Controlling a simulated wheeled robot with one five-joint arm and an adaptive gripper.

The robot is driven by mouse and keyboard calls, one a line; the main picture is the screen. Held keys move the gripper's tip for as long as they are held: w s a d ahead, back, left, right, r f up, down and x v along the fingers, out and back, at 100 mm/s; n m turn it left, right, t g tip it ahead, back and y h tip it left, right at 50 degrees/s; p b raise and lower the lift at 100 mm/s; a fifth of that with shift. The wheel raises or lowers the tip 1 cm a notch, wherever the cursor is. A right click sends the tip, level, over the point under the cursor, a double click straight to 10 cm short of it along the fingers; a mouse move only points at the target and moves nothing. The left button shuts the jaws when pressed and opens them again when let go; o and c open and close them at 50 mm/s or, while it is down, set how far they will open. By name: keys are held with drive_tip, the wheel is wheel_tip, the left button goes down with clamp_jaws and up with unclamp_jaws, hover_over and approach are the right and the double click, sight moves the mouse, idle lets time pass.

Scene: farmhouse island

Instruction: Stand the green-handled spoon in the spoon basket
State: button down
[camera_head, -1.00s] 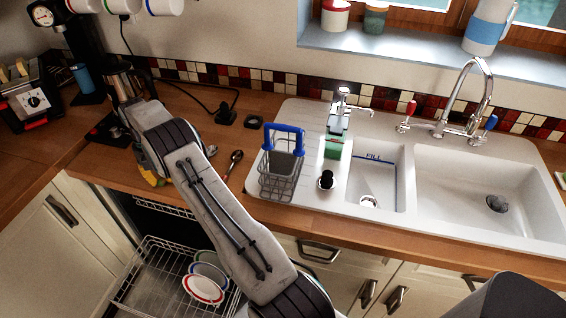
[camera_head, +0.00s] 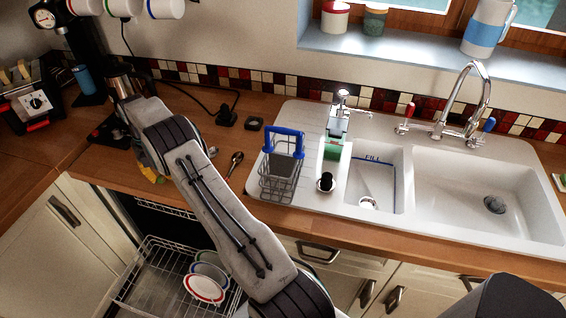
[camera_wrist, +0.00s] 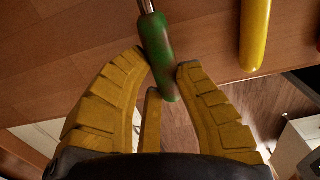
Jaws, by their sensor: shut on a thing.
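The green-handled spoon (camera_wrist: 156,45) shows in the wrist view as a green handle with a metal shaft running out of the top of the picture; its bowl is out of sight. My gripper (camera_wrist: 163,68) has its yellow fingers closed around the green handle. In the head view only a yellow bit of my gripper (camera_head: 152,174) shows at the counter's front edge, and my arm hides the spoon's handle. The spoon basket (camera_head: 279,180) is a grey wire basket with a blue handle, standing upright on the drainboard to the right of my arm.
A yellow handle (camera_wrist: 255,35) lies right of the green one in the wrist view. Another spoon (camera_head: 235,160) lies on the counter between my arm and the basket. A dark plunger-like thing (camera_head: 326,181) stands right of the basket. The dishwasher rack (camera_head: 160,275) is open below.

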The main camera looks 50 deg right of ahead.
drive_tip(key=shift+r+p, duration=0.95)
drive_tip(key=shift+r, duration=0.5)
